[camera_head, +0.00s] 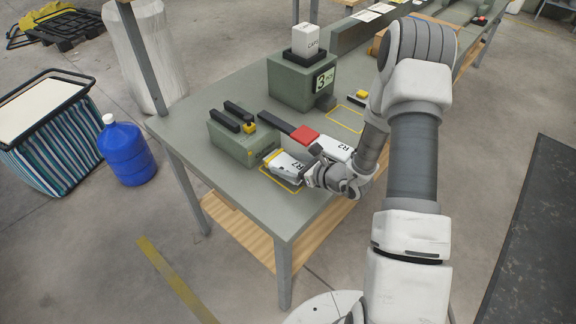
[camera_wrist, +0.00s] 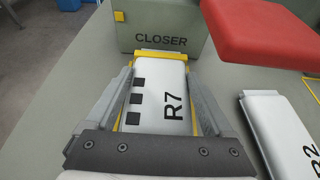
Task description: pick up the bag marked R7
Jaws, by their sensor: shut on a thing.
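The bag marked R7 (camera_wrist: 160,95) is white with a yellow top edge and dark squares along one side. It also shows in the head view (camera_head: 287,167), tilted over the table near its front edge. My gripper (camera_wrist: 160,85) is shut on the bag, with one finger along each side. In the head view my gripper (camera_head: 312,175) covers the near end of the bag. I cannot tell whether the bag touches the table. The table (camera_head: 215,185) is grey-green, with a yellow outlined rectangle (camera_head: 290,187) by the bag.
A green box marked CLOSER (camera_wrist: 170,28) stands just beyond the bag; it shows in the head view too (camera_head: 230,145). A white R2 bag (camera_head: 333,148) lies beside my gripper, near a red block (camera_head: 304,135). A larger green machine (camera_head: 300,85) stands farther back.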

